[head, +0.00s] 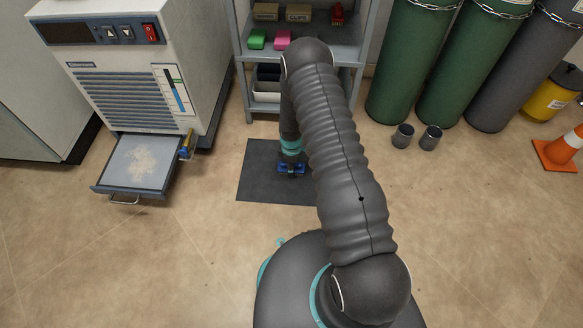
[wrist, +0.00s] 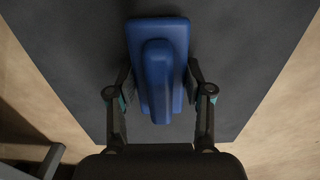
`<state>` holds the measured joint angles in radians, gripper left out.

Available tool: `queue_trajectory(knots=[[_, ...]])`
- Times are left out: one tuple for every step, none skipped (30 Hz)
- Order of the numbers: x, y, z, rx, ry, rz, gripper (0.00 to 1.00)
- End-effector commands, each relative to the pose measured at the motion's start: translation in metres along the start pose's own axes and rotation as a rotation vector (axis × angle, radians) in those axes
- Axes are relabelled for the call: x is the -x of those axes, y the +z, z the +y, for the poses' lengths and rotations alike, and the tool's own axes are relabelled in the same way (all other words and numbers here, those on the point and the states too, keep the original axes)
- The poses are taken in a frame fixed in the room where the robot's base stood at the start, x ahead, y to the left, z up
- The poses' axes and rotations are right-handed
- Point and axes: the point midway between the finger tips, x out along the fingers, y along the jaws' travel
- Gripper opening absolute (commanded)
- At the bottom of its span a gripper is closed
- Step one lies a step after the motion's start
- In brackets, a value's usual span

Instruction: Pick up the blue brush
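The blue brush (wrist: 158,65) is a flat blue block with a raised grip along its middle. In the wrist view it lies lengthwise between the two fingers of my gripper (wrist: 160,88). One finger is close along each long side, and I cannot tell whether the pads press on it. In the head view my gripper (head: 291,166) points down over the dark mat (head: 262,185), with blue of the brush showing around the fingertips. My arm hides the mat's right part. Whether the brush touches the mat is unclear.
A white instrument (head: 130,75) with a pulled-out drawer (head: 118,185) holding pale grains stands left. A grey shelf (head: 345,50) stands behind the mat. Green cylinders (head: 408,60), two grey cups (head: 402,137) and an orange cone (head: 560,150) are right. Floor around the mat is clear.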

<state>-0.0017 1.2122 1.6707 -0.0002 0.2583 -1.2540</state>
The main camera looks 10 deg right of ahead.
Motion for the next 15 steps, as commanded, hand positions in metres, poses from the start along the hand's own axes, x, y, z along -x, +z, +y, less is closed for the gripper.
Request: queue_trajectory(knots=[[0.000,0.000,0.000,0.000,0.000,0.000,0.15],[0.000,0.000,0.000,0.000,0.000,0.000,0.15],[0.000,0.000,0.000,0.000,0.000,0.000,0.09],[0.000,0.000,0.000,0.000,0.000,0.000,0.09],[0.000,0.000,0.000,0.000,0.000,0.000,0.09],[0.000,0.000,0.000,0.000,0.000,0.000,0.09],[0.000,0.000,0.000,0.000,0.000,0.000,0.09],[0.000,0.000,0.000,0.000,0.000,0.000,0.09],[0.000,0.000,0.000,0.000,0.000,0.000,0.09],[0.001,0.000,0.000,0.000,0.000,0.000,0.09],[0.002,0.000,0.000,0.000,0.000,0.000,0.09],[0.004,0.000,0.000,0.000,0.000,0.000,0.09],[0.006,0.000,0.000,0.000,0.000,0.000,0.09],[0.008,0.000,0.000,0.000,0.000,0.000,0.09],[0.011,0.000,0.000,0.000,0.000,0.000,0.09]])
